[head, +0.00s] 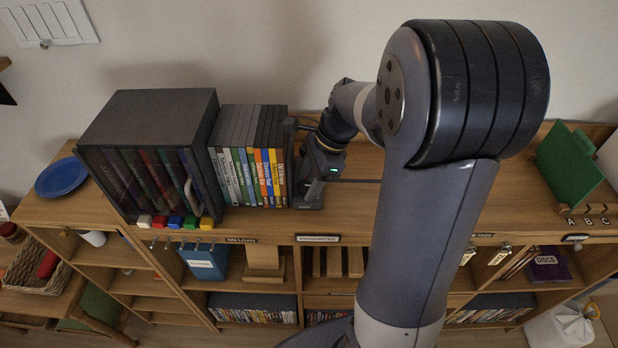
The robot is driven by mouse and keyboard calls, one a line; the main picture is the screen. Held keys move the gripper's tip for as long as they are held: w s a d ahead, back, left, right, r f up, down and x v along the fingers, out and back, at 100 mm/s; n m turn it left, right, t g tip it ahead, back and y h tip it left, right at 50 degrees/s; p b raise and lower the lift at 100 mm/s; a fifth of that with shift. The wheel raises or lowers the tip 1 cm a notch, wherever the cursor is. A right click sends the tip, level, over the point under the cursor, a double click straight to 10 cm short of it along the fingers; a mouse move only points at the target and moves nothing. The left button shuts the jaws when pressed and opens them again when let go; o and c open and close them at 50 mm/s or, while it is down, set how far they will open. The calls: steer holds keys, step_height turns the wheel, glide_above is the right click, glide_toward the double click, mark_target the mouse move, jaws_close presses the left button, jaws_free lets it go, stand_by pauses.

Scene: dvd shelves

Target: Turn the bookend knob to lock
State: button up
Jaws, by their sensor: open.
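The dark bookend (309,196) stands on the shelf top against the right end of a row of DVDs (250,165). Its knob cannot be made out; my gripper and wrist cover much of that area. My gripper (312,165) is at the bookend's right side, close against it in the picture. It is open, though its fingertips are small, dark and hard to tell from the bookend. Whether it touches the bookend or the knob cannot be told.
A dark case (150,118) of discs stands left of the DVDs, with coloured blocks (175,222) before it. A blue plate (61,177) lies at far left. A green panel (568,163) stands at right. My arm hides much of the shelf top (350,205).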

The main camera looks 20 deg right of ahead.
steer(key=c, duration=1)
steer(key=shift+o, duration=0.2)
steer(key=shift+r+n+p, duration=0.1)
steer(key=shift+n+p, duration=0.25)
steer(key=shift+n, duration=0.05)
steer(key=shift+n+g, duration=0.3)
steer(key=shift+n, duration=0.1)
steer(key=o, duration=1)
steer(key=shift+c, duration=0.2)
steer(key=v, duration=1)
steer(key=shift+r, duration=0.35)
